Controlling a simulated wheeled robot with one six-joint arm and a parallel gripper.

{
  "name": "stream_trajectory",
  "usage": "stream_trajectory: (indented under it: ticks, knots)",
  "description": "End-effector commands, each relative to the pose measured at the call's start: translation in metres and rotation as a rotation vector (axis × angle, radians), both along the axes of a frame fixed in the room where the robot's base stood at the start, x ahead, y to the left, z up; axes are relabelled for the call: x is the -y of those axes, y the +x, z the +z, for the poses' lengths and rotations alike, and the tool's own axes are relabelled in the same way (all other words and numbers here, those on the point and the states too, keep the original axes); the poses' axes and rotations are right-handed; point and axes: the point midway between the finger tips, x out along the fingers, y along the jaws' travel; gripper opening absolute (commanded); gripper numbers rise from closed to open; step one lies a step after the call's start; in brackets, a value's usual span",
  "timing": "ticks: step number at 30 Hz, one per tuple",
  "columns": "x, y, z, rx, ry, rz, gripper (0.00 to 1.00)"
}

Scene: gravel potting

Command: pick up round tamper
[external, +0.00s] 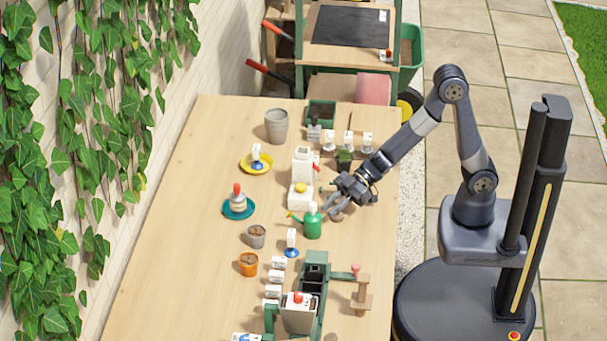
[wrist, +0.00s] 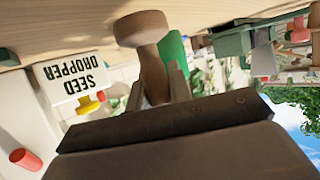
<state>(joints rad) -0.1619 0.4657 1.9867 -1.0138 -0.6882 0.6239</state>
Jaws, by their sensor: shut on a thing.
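The round tamper (wrist: 140,28) is a brown wooden piece with a round disc end and a narrower handle. In the wrist view my gripper (wrist: 157,82) is shut on its handle, with one finger on each side and the disc beyond the fingertips. In the external view my gripper (external: 335,206) is over the right part of the table, and a small brown part of the tamper (external: 337,217) shows below it. The fingers partly hide the tamper. I cannot tell whether the disc touches the table.
A green watering can (external: 313,223) stands close left of my gripper. The white seed dropper (external: 300,195) is behind it, its label (wrist: 75,75) in the wrist view. A wooden stand (external: 362,293) and green-framed station (external: 313,275) are in front.

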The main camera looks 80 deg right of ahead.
Motion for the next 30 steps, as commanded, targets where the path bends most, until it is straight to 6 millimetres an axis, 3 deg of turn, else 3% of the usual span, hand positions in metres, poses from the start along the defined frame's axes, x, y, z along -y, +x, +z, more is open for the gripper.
stream_trajectory:
  ticks: [4,14,24,30]
  knots:
    - [0.0,0.0,0.0,0.0,0.0,0.0,0.0]
    - [0.0,0.0,0.005,0.001,0.001,0.0,0.0]
    - [0.0,0.0,0.071,0.005,0.0,0.002,0.0]
    - [-0.005,-0.003,0.096,0.003,0.0,0.017,0.0]
